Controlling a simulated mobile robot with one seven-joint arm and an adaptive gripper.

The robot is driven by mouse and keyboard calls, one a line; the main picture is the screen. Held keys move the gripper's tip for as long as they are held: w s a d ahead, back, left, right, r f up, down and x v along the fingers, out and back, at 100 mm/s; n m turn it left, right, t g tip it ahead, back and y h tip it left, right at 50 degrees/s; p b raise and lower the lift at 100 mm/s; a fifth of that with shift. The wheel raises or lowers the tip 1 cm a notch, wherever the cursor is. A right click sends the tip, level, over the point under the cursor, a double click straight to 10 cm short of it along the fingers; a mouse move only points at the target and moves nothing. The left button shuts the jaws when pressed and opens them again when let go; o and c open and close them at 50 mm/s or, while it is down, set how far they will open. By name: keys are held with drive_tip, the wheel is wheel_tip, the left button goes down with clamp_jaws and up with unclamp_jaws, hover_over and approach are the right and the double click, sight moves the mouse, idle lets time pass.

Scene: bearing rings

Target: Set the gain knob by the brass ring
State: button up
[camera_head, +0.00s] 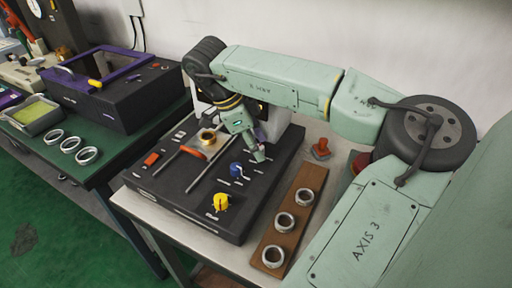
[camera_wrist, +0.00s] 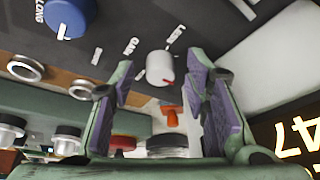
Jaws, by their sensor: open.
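The gain knob (camera_wrist: 160,68) is pale grey with a red pointer mark, in the wrist view, beside a label that reads GAIN. My gripper (camera_wrist: 160,74) is open, with one purple-padded finger on each side of that knob; I cannot tell whether either touches it. In the head view my gripper (camera_head: 259,157) is down at the back right of the black panel (camera_head: 180,205) and largely hides the knob. The brass ring (camera_head: 208,137) is at the back left of the panel, apart from my gripper.
A blue knob (camera_head: 237,170) and a yellow knob (camera_head: 221,202) stand on the panel. A wooden board (camera_head: 269,236) with three steel rings lies to the right. An orange-red object (camera_head: 320,148) stands behind it. A purple-black case (camera_head: 125,95) and three rings are on the green bench.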

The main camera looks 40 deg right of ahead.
drive_tip(key=shift+c, duration=0.4)
clamp_jaws()
idle(0.4)
drive_tip(key=m+b, duration=0.1)
drive_tip(key=m, duration=0.1)
drive_tip(key=shift+m+g+y, duration=0.3)
drive_tip(key=shift+m+g, duration=0.1)
drive_tip(key=shift+w+d+m+g+y, duration=0.15)
drive_tip(key=shift+m+g+y, duration=0.25)
drive_tip(key=shift+m, duration=1)
drive_tip(key=shift+o, duration=0.4)
unclamp_jaws()
